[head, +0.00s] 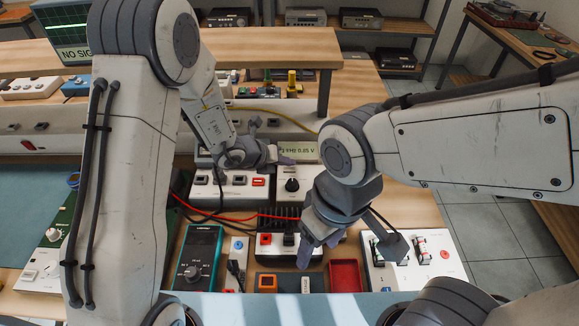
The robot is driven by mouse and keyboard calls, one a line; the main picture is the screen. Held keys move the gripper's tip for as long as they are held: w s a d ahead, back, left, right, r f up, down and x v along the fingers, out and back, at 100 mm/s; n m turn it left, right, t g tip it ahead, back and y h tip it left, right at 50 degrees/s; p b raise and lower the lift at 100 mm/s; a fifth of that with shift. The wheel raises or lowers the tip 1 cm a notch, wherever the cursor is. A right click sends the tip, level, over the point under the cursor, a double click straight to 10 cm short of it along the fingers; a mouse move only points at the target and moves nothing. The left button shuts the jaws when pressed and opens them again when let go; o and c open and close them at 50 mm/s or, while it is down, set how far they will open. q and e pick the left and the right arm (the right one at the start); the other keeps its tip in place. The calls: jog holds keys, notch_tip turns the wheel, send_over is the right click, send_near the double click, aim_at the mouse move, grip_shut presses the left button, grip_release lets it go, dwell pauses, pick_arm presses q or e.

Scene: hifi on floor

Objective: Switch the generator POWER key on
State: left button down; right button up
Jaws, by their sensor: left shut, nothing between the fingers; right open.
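My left gripper (284,157) is shut and empty, in front of the generator's left part and above the red key. It hides part of the generator. My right gripper (352,256) is open and empty, lower and to the right.
A black finned box with a red socket (265,240), a teal meter (197,258), a red tray (345,276) and a white switch box (418,257) crowd the front. Red and black cables cross the middle. A raised shelf (270,45) runs behind.

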aim_at(287, 171)
pick_arm(q)
notch_tip(287, 171, up, 6)
jog(key=p, duration=0.4)
dwell(0.4)
dwell(0.3)
